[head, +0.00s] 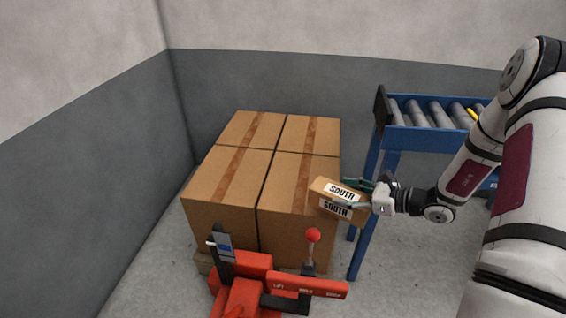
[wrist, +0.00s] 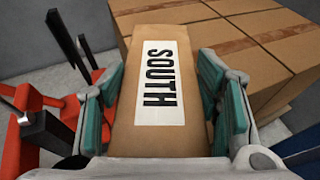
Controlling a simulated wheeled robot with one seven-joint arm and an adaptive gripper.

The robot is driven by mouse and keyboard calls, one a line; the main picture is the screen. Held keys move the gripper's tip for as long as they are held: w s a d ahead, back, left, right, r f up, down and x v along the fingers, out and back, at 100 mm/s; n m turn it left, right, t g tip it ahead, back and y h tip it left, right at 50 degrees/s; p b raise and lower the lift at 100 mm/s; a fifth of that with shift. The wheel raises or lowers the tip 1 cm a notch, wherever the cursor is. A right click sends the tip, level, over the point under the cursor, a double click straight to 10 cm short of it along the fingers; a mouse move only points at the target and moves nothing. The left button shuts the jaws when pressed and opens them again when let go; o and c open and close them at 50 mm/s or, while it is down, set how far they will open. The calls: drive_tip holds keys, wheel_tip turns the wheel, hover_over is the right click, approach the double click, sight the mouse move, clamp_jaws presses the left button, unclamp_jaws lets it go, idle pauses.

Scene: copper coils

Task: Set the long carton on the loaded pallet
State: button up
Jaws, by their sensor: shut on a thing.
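The long carton (head: 322,187) is brown cardboard with white SOUTH labels. My gripper (head: 362,193) is shut on it, and the wrist view shows the carton (wrist: 150,40) between the green-padded fingers (wrist: 160,98). In the head view the carton is at the front right corner of the load, overlapping its right edge; I cannot tell whether it touches the load. The loaded pallet (head: 203,262) carries large brown taped cartons (head: 228,180) packed side by side. The load also shows behind the held carton in the wrist view (wrist: 262,50). Most of the pallet is hidden.
A red pallet jack (head: 255,268) with a red-knobbed lever (head: 313,236) stands in front of the load. A blue roller conveyor (head: 425,138) stands at the right. Grey walls close off the left and back. The top of the load is clear.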

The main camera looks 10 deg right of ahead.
drive_tip(key=shift+w+a+f+b, duration=0.85)
drive_tip(key=shift+w+a, duration=0.65)
drive_tip(key=shift+w, duration=0.6)
drive_tip(key=shift+w+a+f+b, duration=0.85)
drive_tip(key=shift+w+a, duration=0.65)
drive_tip(key=shift+w, duration=0.65)
drive_tip(key=shift+w+a+f+b, duration=0.8)
drive_tip(key=shift+w+a, duration=0.7)
drive_tip(key=shift+w, duration=0.6)
drive_tip(key=shift+r, duration=0.1)
drive_tip(key=o, duration=1.5)
drive_tip(key=shift+f, duration=0.2)
drive_tip(key=shift+r, duration=0.1)
